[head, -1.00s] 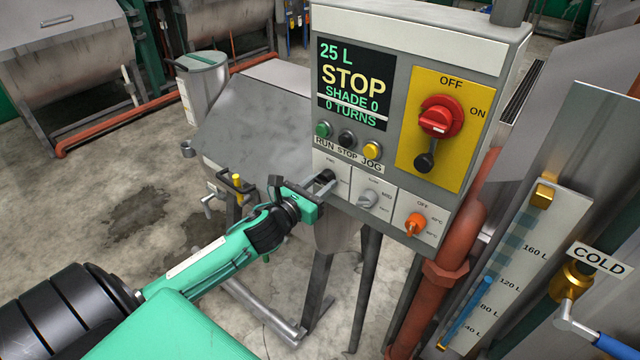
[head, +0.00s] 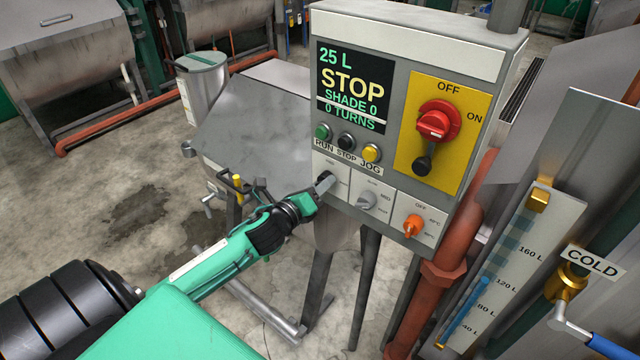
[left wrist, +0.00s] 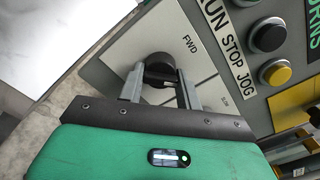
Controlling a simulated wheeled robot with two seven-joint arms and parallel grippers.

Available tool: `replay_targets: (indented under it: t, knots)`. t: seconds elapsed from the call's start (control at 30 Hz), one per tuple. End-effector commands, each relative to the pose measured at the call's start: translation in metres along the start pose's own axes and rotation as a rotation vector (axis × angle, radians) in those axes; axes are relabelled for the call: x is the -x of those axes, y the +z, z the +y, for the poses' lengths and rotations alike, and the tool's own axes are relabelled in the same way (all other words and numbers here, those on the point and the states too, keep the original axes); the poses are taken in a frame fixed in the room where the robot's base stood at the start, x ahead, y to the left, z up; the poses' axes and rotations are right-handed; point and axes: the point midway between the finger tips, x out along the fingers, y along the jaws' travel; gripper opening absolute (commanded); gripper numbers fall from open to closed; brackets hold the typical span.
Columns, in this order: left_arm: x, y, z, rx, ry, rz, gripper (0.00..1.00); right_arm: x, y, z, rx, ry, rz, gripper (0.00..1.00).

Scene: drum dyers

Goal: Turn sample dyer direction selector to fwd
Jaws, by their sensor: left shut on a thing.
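The direction selector (left wrist: 158,72) is a black knob on a light plate with a "FWD" label, seen in the left wrist view. In the head view the selector (head: 325,176) is at the lower left of the grey control panel (head: 405,50), partly hidden by my gripper. My left gripper (head: 322,186) reaches it from the lower left. In the left wrist view, the gripper's fingers (left wrist: 160,88) stand on either side of the knob, shut on it. The knob's pointer direction is hard to read. My right gripper is not in view.
Beside the selector are a grey knob (head: 366,201) and an orange knob (head: 413,226). Above are green, black and yellow (head: 371,153) buttons, a display (head: 352,85) reading STOP, and a red main switch (head: 436,122). A red pipe (head: 455,255) runs below right.

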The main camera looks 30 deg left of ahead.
Motion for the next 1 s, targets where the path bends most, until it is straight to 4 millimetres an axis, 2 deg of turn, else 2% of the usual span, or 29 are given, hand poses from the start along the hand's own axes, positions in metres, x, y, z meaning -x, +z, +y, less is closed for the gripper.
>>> replay_targets:
  t: [0.6,1.0]
  knots:
    - [0.0,0.002,-0.002,0.569,0.0,-0.002,0.12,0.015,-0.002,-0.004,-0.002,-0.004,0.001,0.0]
    - [0.0,0.001,-0.001,0.794,0.001,-0.001,0.12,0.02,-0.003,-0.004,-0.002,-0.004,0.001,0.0]
